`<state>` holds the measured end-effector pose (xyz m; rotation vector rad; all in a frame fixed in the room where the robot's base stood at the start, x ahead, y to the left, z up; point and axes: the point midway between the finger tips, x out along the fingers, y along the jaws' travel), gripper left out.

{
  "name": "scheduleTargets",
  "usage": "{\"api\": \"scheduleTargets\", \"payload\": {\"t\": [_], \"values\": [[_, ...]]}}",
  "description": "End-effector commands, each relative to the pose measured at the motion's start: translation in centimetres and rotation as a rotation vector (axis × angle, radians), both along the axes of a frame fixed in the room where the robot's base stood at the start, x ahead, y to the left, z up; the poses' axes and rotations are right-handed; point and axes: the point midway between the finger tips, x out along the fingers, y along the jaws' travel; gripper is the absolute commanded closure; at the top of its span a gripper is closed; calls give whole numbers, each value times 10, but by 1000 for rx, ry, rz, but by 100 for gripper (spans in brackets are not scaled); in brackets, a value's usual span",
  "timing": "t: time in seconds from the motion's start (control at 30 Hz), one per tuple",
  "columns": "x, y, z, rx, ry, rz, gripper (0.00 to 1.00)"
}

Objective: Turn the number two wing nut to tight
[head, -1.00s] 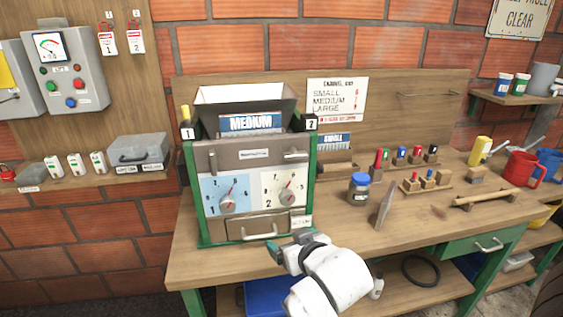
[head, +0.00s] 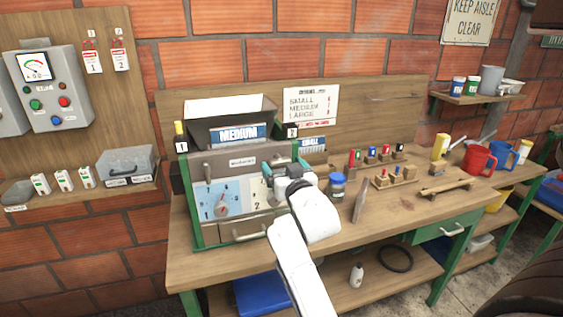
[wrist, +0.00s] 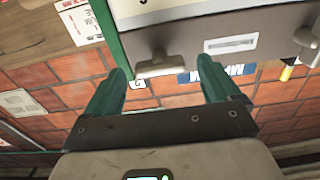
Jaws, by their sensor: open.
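The green and grey pulper (head: 235,162) stands on the bench. Its number two wing nut (wrist: 166,66) is a grey bar lying roughly level, near the "2" tag (head: 292,131). In the wrist view my gripper (wrist: 166,80) is open, with the nut between and just beyond the two green fingertips, not gripped. The number one wing nut (head: 207,172) stands upright on the left, and it also shows in the wrist view (wrist: 306,40).
A MEDIUM sign (head: 238,133) sits at the hopper. A blue-lidded jar (head: 337,185) and a tilted plate (head: 360,201) stand right of my arm. The bench right of them holds pegs and mugs. A drawer handle (head: 249,234) sticks out below the dials.

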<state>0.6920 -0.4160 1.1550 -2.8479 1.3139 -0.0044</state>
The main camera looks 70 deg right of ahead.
Motion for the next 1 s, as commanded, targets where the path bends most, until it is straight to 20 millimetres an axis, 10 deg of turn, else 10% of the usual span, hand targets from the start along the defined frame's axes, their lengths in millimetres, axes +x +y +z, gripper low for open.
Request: {"api": "scheduleTargets", "payload": {"t": [0.5,1.0], "values": [[11,-13,0,1,1,0,12],[11,-13,0,1,1,1,59]]}}
